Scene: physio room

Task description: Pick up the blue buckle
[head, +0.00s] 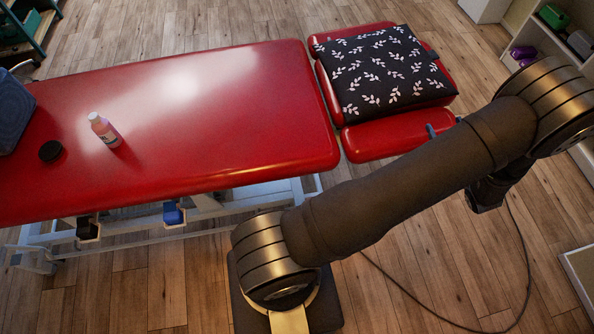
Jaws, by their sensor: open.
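A small blue piece that looks like the blue buckle (431,131) lies on the narrow red pad (385,136) at the right end of the treatment table, just beyond my arm. It is too small to make out its shape. My arm rises from its base at the bottom, crosses the right side of the picture and folds back down at the far right. My gripper cannot be made out; the end of the arm seems to be hidden behind my own links.
A black leaf-patterned pillow (385,75) lies behind the narrow pad. The long red table (220,110) carries a pink bottle (104,130), a dark round puck (50,151) and a blue-grey object (12,110). Shelves (540,45) stand at the upper right. A cable (525,260) crosses the floor.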

